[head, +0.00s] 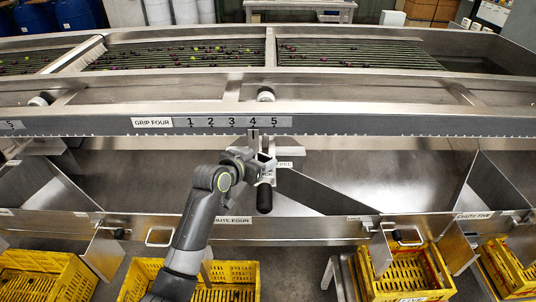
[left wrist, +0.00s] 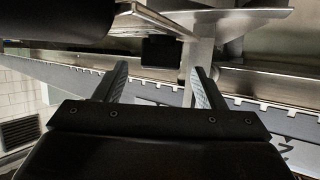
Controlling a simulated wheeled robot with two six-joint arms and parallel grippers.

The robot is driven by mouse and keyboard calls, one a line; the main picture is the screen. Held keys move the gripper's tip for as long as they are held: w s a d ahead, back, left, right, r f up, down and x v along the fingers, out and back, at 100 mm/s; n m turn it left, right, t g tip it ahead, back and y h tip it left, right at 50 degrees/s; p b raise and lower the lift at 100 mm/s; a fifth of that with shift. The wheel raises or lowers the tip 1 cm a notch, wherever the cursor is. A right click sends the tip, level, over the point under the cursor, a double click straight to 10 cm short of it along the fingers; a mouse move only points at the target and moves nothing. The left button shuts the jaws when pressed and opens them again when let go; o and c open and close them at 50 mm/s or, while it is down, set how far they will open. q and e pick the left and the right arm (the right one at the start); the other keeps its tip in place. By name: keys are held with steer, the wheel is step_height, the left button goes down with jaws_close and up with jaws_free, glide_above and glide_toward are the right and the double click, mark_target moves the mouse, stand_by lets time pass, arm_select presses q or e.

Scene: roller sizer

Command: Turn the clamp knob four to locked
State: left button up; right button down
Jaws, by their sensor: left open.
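The grip four scale (head: 229,122) runs along the sizer's front rail, numbered 1 to 5. A metal clamp (head: 270,150) hangs under the rail, with its upright pointer at 4. A black handle (head: 264,198) points down below it. Small FREE (head: 284,164) and LOCK plates show beside it, the latter partly covered. My left gripper (head: 246,158) is at the clamp's left side and hides part of it. In the left wrist view my left gripper (left wrist: 160,78) is open, with a dark block (left wrist: 160,52) beyond the gap between its fingers. Contact cannot be told. My right gripper is not in view.
The chute four panel (head: 232,220) and metal chute walls lie below the rail. Yellow crates (head: 405,270) stand beneath, with handles and brackets at the chute fronts. Small fruit lies on the rollers (head: 350,55) above. Space right of the handle looks clear.

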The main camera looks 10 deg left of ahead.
mark_target(264, 156)
arm_select(q)
steer(key=shift+x, duration=2.9)
